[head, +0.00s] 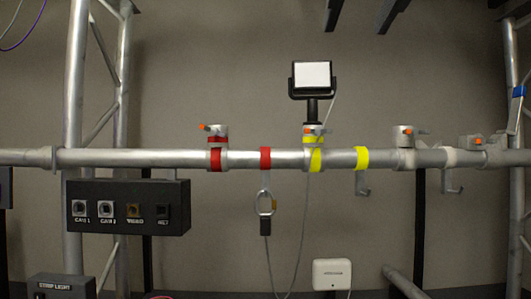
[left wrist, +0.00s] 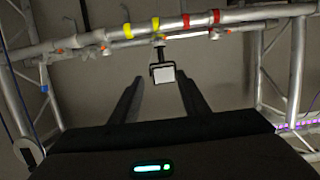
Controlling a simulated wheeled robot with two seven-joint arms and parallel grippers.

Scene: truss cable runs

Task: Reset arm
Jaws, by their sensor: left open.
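My left gripper (head: 357,31) shows at the top edge of the head view as two dark fingers, spread apart with nothing between them. In the left wrist view its fingers (left wrist: 160,77) are also open and empty. The small lamp (head: 312,77) with a white face stands upright on a clamp on the horizontal truss tube. The lamp is below and left of the fingers in the head view. In the left wrist view the lamp (left wrist: 163,74) appears upside down between the fingertips, beyond them. My right gripper is in neither view.
The horizontal tube (head: 290,159) crosses the head view and carries clamps, red and yellow bands and hooks. A black socket box (head: 128,207) hangs at left. A white box (head: 332,274) is below. Truss uprights stand at both sides.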

